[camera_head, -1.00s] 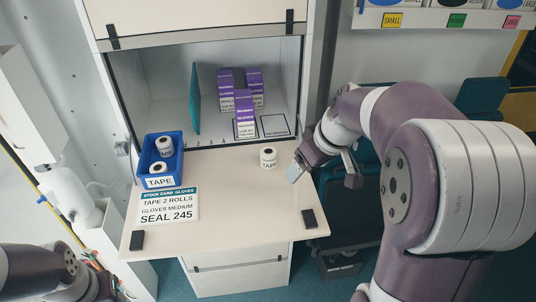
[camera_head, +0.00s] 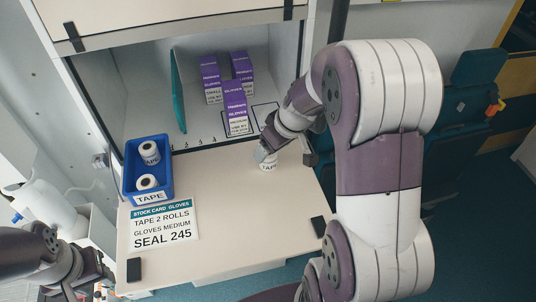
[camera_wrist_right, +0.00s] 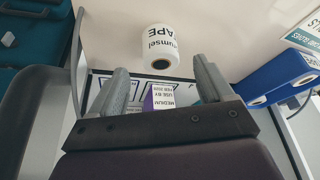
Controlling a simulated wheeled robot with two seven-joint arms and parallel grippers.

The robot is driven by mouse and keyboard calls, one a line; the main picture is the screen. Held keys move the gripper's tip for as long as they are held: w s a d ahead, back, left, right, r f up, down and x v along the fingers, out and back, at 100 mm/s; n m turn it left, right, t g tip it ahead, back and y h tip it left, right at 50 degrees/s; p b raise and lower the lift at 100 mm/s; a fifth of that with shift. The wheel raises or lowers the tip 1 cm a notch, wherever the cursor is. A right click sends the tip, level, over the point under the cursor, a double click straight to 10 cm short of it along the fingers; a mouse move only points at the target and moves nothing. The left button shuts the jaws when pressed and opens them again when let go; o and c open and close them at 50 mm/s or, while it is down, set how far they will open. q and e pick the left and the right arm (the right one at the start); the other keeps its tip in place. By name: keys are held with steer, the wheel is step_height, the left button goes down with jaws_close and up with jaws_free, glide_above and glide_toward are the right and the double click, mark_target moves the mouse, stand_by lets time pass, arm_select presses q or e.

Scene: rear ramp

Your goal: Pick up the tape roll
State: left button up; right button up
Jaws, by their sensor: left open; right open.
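My right gripper (camera_head: 286,158) is open and empty above and beside the roll. In the right wrist view the roll (camera_wrist_right: 161,46) sits ahead of the open fingers (camera_wrist_right: 160,72), roughly centred between them, with no visible contact. My left gripper (camera_head: 92,289) is low at the left, open and away from the roll. Two more tape rolls, an upper one (camera_head: 149,152) and a lower one (camera_head: 146,182), are in the blue TAPE bin (camera_head: 167,187).
Purple-and-white glove boxes (camera_head: 236,108) stand in the cabinet beside a teal divider (camera_head: 178,92). A stock card (camera_head: 164,224) lies in front of the bin. Black pads (camera_head: 134,270) are at the shelf's front corners. The shelf's middle is clear.

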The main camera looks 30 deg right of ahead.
mark_target(268, 159)
steer(key=p+x, duration=0.1)
steer(key=x, duration=0.4)
steer(key=shift+w+f, duration=0.1)
steer(key=shift+f, duration=0.1)
steer(key=c, duration=1.1)
